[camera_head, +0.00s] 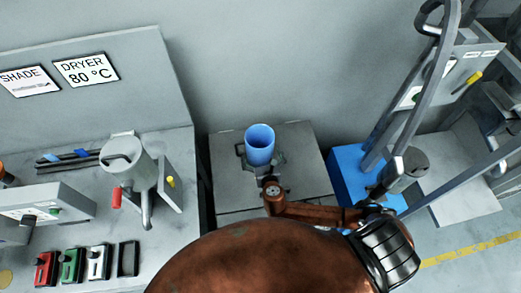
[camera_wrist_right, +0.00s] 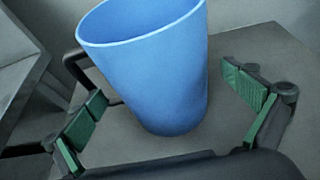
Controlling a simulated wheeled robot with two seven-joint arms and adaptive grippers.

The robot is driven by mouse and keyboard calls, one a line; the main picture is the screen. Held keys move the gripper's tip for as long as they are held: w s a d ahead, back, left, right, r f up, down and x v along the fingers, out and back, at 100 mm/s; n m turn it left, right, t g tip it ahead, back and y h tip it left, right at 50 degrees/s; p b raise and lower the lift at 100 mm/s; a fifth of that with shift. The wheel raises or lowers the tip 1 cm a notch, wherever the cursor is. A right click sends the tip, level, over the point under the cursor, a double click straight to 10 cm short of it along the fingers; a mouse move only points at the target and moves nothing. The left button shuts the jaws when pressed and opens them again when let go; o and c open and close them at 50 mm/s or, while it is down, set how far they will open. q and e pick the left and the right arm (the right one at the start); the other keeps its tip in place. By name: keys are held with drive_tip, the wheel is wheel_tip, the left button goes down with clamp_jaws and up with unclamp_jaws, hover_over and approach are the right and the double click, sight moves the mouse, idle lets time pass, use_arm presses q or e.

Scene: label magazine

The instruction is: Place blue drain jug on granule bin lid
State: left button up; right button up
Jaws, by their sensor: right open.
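The blue drain jug (camera_head: 260,146) stands upright on a flat grey lid (camera_head: 300,150), which looks like the granule bin lid, in the middle of the head view. The jug also fills the centre of the right wrist view (camera_wrist_right: 155,75), with its open rim toward the camera and a dark handle on its left. My right gripper (camera_head: 262,166) is at the near side of the jug. Its green-padded fingers (camera_wrist_right: 165,110) are open, one on each side of the jug, with gaps visible. My left gripper is not in view.
A grey workbench at the left holds a dryer hopper (camera_head: 130,165), a control box (camera_head: 45,210) and several small coloured holders (camera_head: 72,264). A wall lies behind.

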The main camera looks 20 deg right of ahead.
drive_tip(key=p+v, duration=0.1)
drive_tip(key=v, duration=0.8)
drive_tip(key=shift+s+r, duration=0.15)
drive_tip(key=shift+s, duration=0.05)
drive_tip(key=shift+a, duration=0.1)
